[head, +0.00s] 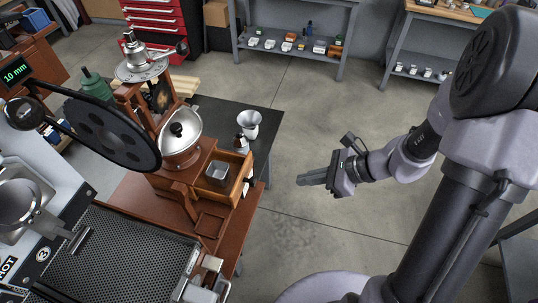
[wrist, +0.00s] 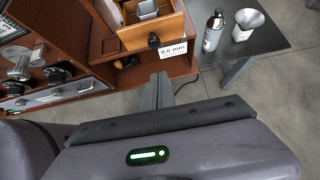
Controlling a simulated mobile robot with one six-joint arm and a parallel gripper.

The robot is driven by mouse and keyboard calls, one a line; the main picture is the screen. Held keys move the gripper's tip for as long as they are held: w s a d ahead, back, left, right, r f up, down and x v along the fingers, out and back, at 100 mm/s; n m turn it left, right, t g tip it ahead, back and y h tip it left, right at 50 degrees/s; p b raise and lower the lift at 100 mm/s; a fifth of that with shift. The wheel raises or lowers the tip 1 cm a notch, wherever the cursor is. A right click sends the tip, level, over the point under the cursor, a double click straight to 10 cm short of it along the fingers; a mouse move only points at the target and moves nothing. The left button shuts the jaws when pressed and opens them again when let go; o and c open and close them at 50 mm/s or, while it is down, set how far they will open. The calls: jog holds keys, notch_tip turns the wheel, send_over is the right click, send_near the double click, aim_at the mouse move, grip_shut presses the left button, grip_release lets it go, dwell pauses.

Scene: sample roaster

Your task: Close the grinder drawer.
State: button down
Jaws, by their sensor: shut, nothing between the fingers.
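The grinder (head: 178,150) is a wooden box with a steel bowl on top, standing on a brown wooden bench. Its wooden drawer (head: 241,179) is pulled out toward the right, with a square metal cup (head: 217,172) inside. In the wrist view the drawer front (wrist: 133,37) shows a dark knob (wrist: 153,40) and a 0.6 mm label. My gripper (head: 300,181) is shut and empty, out to the right of the drawer over open floor, with a clear gap. In the wrist view its fingertips (wrist: 160,77) point toward the drawer front, below the knob in the picture.
A dark table (head: 262,122) behind the drawer holds a bottle (head: 240,143) and a white funnel-shaped cup (head: 249,124). A roaster with a perforated tray (head: 125,258) is at the lower left. Open floor lies between my gripper and the bench.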

aim_at(227, 172)
jog(key=a+r+b+x, duration=0.2)
jog(key=b+x, duration=0.2)
jog(key=x, duration=0.8)
jog(key=w+a, duration=0.1)
jog(key=a, duration=0.2)
jog(key=w+a+b, duration=0.1)
jog(key=a, duration=0.3)
jog(key=w+a+b, duration=0.1)
jog(key=a, duration=0.2)
jog(key=shift+w+a, duration=0.35)
jog(key=shift+w, duration=0.05)
jog(key=shift+w+r, duration=0.1)
jog(key=shift+r, duration=0.1)
